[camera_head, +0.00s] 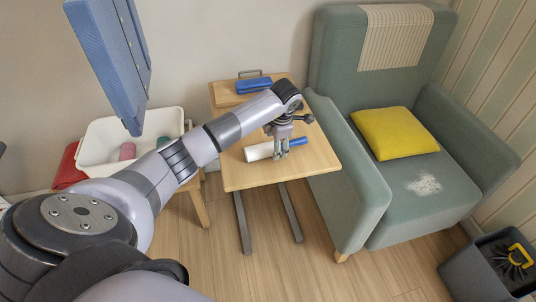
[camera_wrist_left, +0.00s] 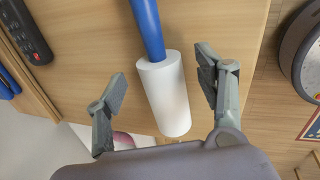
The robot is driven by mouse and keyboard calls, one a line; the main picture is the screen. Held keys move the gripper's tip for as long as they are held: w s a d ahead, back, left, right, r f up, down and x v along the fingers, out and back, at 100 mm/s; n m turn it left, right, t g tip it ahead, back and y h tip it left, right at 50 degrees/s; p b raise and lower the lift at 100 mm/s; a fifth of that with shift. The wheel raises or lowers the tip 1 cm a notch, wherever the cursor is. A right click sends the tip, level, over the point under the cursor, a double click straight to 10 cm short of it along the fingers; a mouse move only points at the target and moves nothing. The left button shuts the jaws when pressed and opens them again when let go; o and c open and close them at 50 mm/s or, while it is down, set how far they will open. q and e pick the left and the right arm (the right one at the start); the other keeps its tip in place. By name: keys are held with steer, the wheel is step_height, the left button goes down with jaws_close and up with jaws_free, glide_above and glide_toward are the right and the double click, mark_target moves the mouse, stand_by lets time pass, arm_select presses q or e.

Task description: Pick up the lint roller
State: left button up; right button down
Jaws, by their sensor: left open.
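The lint roller (camera_head: 262,151) lies on the small wooden side table, with a white cylinder and a blue handle (camera_head: 299,141). In the left wrist view, its white roll (camera_wrist_left: 165,95) sits between the fingers and its blue handle runs toward the top edge. My left gripper (camera_head: 281,155) is over the table at the lint roller. It is open, with a finger on either side of the white roll and visible gaps on both sides. In the head view the fingers hide part of the roller's middle. My right gripper is not in view.
The side table (camera_head: 240,179) stands against a green armchair (camera_head: 345,190) with a yellow cushion (camera_head: 395,132). A blue object (camera_head: 254,86) lies at the table's back. A dark remote (camera_wrist_left: 27,32) lies near the roller. A white bin (camera_head: 105,132) stands left; a grey bin (camera_head: 462,275) stands right.

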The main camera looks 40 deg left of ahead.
arm_select(q)
steer(key=shift+b+x, duration=0.5)
steer(key=shift+x, duration=0.7)
steer(key=shift+r, duration=0.15)
steer(key=shift+c, duration=0.3)
steer(key=c, duration=1.2)
steer(key=shift+c, duration=0.3)
steer(key=shift+r, duration=0.1)
